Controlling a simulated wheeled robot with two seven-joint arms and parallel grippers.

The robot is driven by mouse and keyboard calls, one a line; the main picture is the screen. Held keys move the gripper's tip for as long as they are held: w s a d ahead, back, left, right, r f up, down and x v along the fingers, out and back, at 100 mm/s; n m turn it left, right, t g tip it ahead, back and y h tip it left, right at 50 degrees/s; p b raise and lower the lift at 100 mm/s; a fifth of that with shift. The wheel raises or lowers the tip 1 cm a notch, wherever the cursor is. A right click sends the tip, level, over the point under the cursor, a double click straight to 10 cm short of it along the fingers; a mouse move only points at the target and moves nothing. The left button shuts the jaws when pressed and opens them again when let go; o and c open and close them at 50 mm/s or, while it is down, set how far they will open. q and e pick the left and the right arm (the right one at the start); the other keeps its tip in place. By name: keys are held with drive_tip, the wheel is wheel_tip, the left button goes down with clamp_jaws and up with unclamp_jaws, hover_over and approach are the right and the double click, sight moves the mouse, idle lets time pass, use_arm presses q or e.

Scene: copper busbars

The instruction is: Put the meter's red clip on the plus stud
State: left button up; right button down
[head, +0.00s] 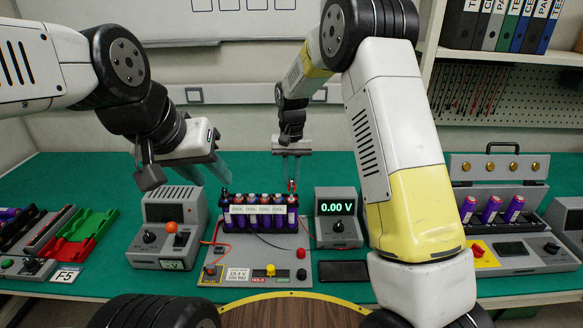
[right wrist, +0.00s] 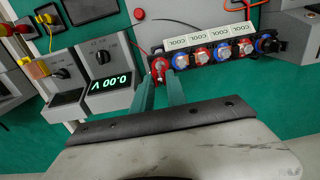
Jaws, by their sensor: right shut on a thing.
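A battery pack (head: 262,212) of purple cells in a dark holder stands on a grey test panel. The red clip (head: 291,186) is at the pack's right end. My right gripper (head: 291,180) is shut on it from above. In the right wrist view the red clip (right wrist: 160,69) sits between the fingertips (right wrist: 158,82) at the end of the cell row; the stud beneath is hidden. A black clip (head: 225,193) is at the pack's left end. The meter (head: 337,228) reads 0.00 V. My left gripper (head: 208,172) is open and empty, left of the pack.
A grey device with an orange knob (head: 170,228) stands left of the panel. Red and green trays (head: 82,235) lie further left. A unit with purple cells (head: 491,209) stands at the right. A dark flat pad (head: 343,271) lies before the meter. Green table is clear behind the pack.

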drive_tip(key=shift+f, duration=0.1)
drive_tip(key=shift+f, duration=1.45)
drive_tip(key=shift+f, duration=0.15)
drive_tip(key=c, duration=1.3)
unclamp_jaws()
drive_tip(key=shift+o, duration=0.2)
drive_tip(key=shift+r, duration=2.95)
